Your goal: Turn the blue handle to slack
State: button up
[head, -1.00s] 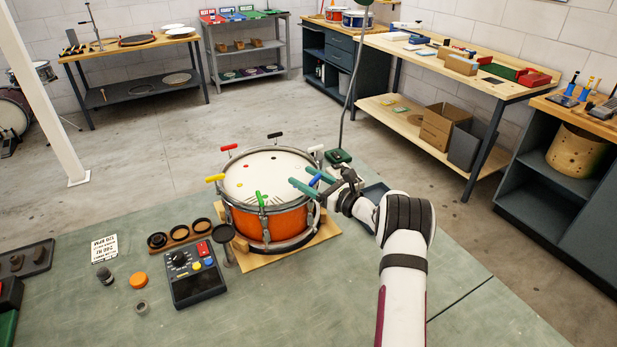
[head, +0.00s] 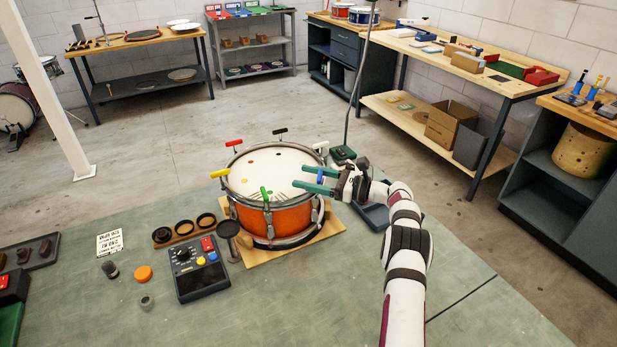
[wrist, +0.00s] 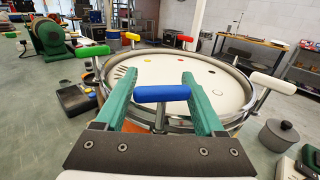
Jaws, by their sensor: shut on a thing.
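The orange drum (head: 280,220) sits on a wooden board (head: 318,238), with T-shaped handles around its rim. The blue handle (wrist: 163,93) lies crosswise between the two green fingers of my gripper (wrist: 159,84), its ends against their inner faces. In the head view my gripper (head: 302,179) reaches over the drum's right rim, and the blue handle (head: 306,178) shows partly between the fingers. My gripper is shut on the blue handle.
Green (head: 266,192), yellow (head: 220,173), red (head: 233,143), black (head: 280,131) and white (head: 320,146) handles stand around the rim. A black control box (head: 197,268) and a dark round pad on a stand (head: 228,229) are left of the drum. The bench's front right is clear.

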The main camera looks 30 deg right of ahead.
jog(key=shift+a, duration=0.2)
jog(key=o, duration=1.2)
jog(key=shift+d, duration=0.1)
jog(key=v, duration=1.5)
jog(key=shift+s+d+r, duration=0.1)
jog(key=shift+s+d, duration=0.2)
